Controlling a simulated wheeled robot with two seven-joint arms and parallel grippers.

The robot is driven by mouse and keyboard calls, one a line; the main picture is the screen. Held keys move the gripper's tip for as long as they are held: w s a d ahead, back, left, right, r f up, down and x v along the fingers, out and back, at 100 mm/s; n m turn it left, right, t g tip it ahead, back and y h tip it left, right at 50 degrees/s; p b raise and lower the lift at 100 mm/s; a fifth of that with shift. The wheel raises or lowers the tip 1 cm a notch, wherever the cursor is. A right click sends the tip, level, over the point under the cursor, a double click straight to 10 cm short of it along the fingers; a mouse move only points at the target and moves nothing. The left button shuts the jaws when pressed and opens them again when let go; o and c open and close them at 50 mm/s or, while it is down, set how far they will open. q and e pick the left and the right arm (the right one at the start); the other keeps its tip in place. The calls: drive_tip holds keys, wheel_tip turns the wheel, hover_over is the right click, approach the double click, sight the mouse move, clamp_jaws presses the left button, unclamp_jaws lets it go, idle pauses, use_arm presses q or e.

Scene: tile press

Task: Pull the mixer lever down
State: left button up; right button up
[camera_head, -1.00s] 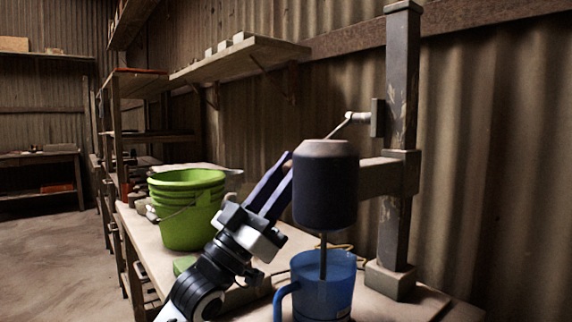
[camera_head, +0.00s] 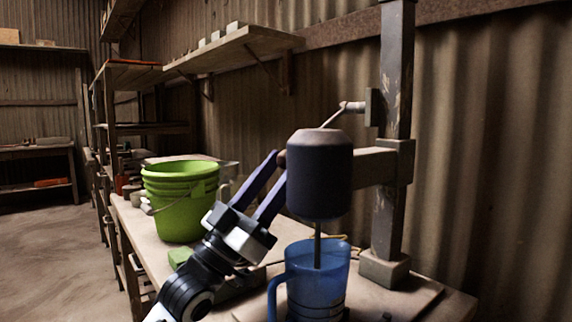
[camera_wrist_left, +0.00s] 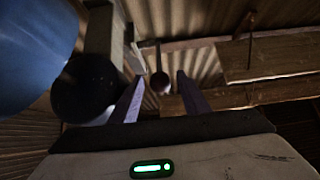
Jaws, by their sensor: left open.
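The mixer is a dark cylindrical head (camera_head: 320,175) on a post, with a thin shaft reaching down into a blue jug (camera_head: 318,280). Its lever (camera_head: 333,116) is a thin rod that runs from a pivot by the post down behind the head. A round dark knob (camera_head: 282,158) shows at the head's left edge. My left gripper (camera_head: 279,166) is open beside the head, its purple fingers pointing up towards the knob. In the left wrist view the knob (camera_wrist_left: 160,82) appears in the gap between the fingers (camera_wrist_left: 160,90); no contact is visible. My right gripper is not in view.
A green bucket (camera_head: 180,205) stands on the bench left of my arm. The grey post (camera_head: 391,210) rises right of the mixer head. A wall shelf (camera_head: 235,50) is above, before the corrugated wall. Floor is open at far left.

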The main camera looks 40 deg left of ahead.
use_arm(q)
drive_tip(key=v, duration=0.6)
drive_tip(key=shift+w+b, duration=0.1)
drive_tip(key=shift+b, duration=0.2)
